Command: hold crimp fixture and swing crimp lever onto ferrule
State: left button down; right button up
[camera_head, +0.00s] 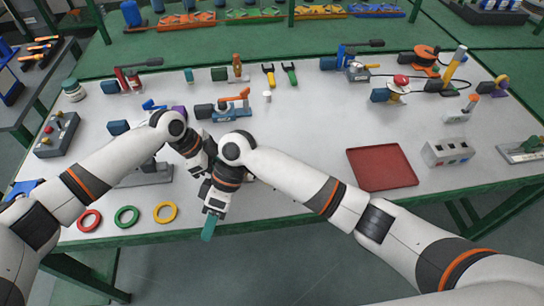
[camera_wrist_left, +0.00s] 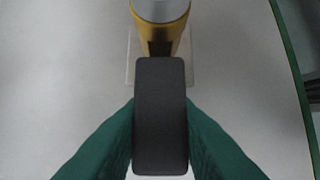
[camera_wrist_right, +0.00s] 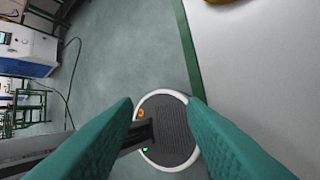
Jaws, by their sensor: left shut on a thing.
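My left gripper (camera_wrist_left: 160,140) is shut on a dark grey block (camera_wrist_left: 160,105), with one green finger on each side. Just beyond the block, in the left wrist view, stands a gold cylindrical part (camera_wrist_left: 160,38) with a silver-grey end, above a pale plate. In the head view my left fingertips and the held block are hidden behind my right wrist. My right gripper (camera_head: 209,228) points down at the table's front edge. In the right wrist view its fingers (camera_wrist_right: 160,105) are apart with nothing between them. I cannot make out a ferrule or which part is the crimp lever.
A grey fixture (camera_head: 150,174) stands left of my wrists. Red (camera_head: 89,220), green (camera_head: 127,216) and yellow (camera_head: 165,212) rings lie at the front left. A red tray (camera_head: 382,168) lies at right. An orange-levered device (camera_head: 232,104) stands behind my wrists. The table between tray and wrists is clear.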

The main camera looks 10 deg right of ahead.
jog(key=w+d+r+t+h, duration=0.4)
jog(key=w+d+r+h, duration=0.4)
jog(key=w+d+r, duration=0.7)
jog(key=shift+t, duration=0.3)
jog(key=shift+w+a+f, duration=0.15)
jog(key=shift+f, duration=2.35)
jog(key=shift+w+a+f, duration=0.1)
jog(key=shift+f, duration=2.35)
jog(key=shift+c, duration=0.6)
grip_shut()
